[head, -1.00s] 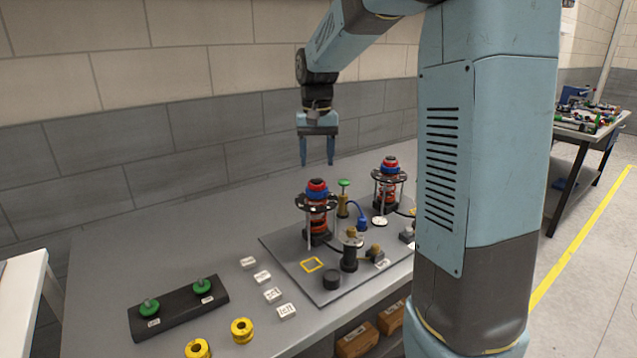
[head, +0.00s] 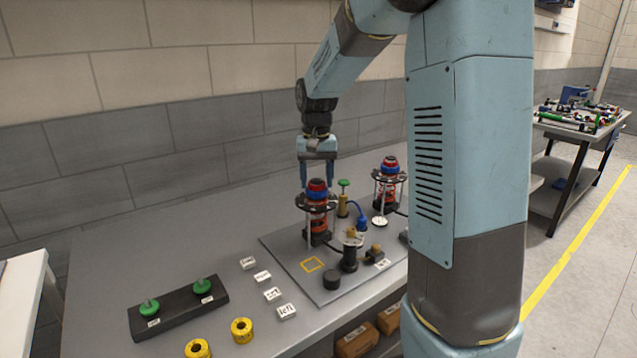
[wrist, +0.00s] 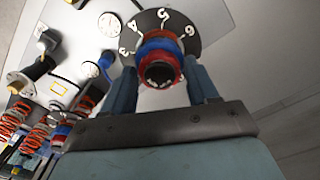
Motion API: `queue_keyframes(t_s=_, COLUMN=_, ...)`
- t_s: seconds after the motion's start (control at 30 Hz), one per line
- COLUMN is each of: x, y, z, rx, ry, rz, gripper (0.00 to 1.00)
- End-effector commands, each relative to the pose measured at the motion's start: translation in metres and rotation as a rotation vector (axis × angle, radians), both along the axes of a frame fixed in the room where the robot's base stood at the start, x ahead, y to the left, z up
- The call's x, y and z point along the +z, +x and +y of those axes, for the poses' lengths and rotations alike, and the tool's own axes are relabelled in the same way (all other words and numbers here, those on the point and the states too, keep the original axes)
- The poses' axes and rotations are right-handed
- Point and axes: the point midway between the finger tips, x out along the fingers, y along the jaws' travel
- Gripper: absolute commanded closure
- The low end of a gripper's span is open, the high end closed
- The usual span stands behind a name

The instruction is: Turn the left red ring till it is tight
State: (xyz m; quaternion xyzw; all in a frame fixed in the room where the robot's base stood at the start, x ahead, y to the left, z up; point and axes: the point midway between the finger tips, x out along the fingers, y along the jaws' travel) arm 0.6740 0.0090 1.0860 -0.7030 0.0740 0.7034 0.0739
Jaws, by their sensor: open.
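The left spring unit stands on the grey fixture plate (head: 330,293), with a black numbered disc (head: 303,203) near its top. Above the disc are a red ring (head: 317,195) and a blue band (head: 317,186). My gripper (head: 317,183) is open just above and around the top of this unit. In the wrist view the red ring (wrist: 160,69) and blue band (wrist: 160,43) lie between my two spread fingers (wrist: 162,82). The fingers stand apart on either side; I cannot tell whether either touches. A similar right unit (head: 390,180) stands behind.
A green-topped brass part (head: 343,203), a blue hose (head: 361,214) and a gauge (head: 380,221) stand close to the left unit. A black block with green knobs (head: 178,305), white labels and yellow rings (head: 242,329) lie at the front left.

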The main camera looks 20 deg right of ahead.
Motion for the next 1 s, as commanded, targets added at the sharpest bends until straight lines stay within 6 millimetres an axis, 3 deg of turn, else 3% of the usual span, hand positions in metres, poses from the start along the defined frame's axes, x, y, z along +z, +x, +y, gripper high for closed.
queue_keyframes(t_s=0.27, x=0.0001, y=0.0000, z=-0.0001, rx=0.017, ry=0.000, rz=0.000, gripper=0.42)
queue_keyframes(t_s=1.0, x=0.0001, y=0.0000, z=-0.0001, rx=0.495, ry=0.000, rz=0.000, gripper=0.42)
